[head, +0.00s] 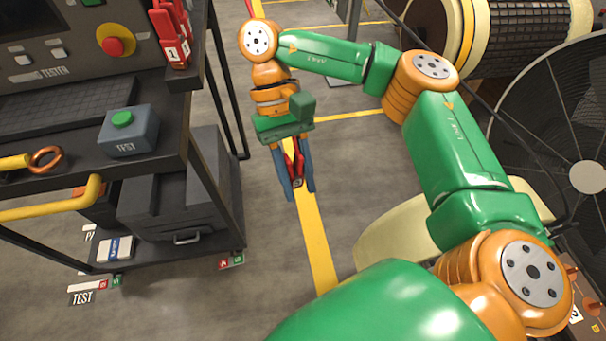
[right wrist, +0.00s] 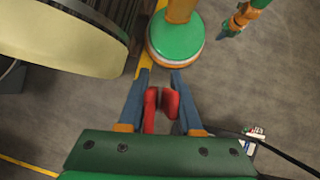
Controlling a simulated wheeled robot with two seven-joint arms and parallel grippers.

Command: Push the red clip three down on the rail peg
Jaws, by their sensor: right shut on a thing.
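My right gripper (head: 299,190) hangs over the floor to the right of the test cart, fingers pointing down. It is shut on a red clip (head: 298,166), which also shows between the blue fingers in the right wrist view (right wrist: 171,104). I cannot read a number on this clip. Other red clips (head: 174,42) marked 1 hang at the cart's upper right edge, well apart from the gripper. I cannot make out the rail peg itself. What looks like my left gripper (right wrist: 228,29) is small at the top right of the right wrist view, its fingers unclear.
The test cart (head: 190,150) has a tester panel with a red button (head: 113,46) and a grey box with a green button (head: 122,119). A large fan (head: 575,130) and a cable drum (head: 520,35) stand at the right. The floor under the right gripper is clear.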

